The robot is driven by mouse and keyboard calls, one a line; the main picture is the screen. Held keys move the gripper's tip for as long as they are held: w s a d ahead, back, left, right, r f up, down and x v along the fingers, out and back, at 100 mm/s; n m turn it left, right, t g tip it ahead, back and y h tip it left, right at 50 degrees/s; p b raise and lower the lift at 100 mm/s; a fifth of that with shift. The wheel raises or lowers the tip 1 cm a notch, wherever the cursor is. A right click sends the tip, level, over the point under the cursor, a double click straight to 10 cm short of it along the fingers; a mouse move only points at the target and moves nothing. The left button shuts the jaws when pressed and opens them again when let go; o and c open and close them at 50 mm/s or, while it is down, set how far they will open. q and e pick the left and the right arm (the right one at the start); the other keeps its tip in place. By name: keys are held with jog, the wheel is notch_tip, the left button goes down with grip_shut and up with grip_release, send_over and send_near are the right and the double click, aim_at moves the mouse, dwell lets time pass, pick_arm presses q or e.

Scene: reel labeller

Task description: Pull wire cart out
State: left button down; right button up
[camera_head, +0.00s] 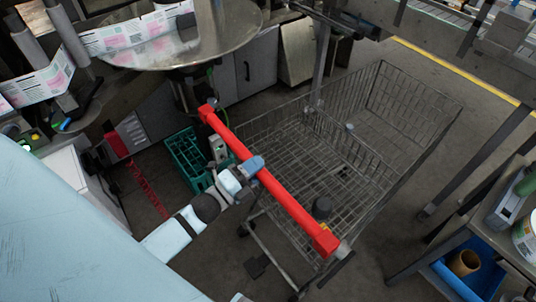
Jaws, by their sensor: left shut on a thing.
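The wire cart (400,110) stands in the middle and right of the head view, a grey wire basket on wheels. Its red handle bar (285,198) runs diagonally along the near side, from upper left to lower right. My left gripper (255,167) is shut on the red handle bar, left of its middle. The basket looks nearly empty, with a small dark round object (322,207) showing near the handle's right end. My right gripper is not in view.
A round steel table (190,50) with label strips stands at upper left. A green crate (187,160) sits on the floor left of the cart. A workbench with a blue bin (470,268) is at lower right. Machine frame legs stand close to the cart's right side.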

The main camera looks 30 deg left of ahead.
pick_arm(q)
jog(key=shift+s+a, duration=0.2)
jog(key=shift+s, duration=0.4)
jog(key=c, duration=0.8)
grip_release()
jog(key=shift+f, duration=0.1)
jog(key=b+v, duration=0.2)
jog(key=v, duration=1.1)
jog(key=shift+s+a+b, duration=0.15)
jog(key=shift+s+b, duration=0.2)
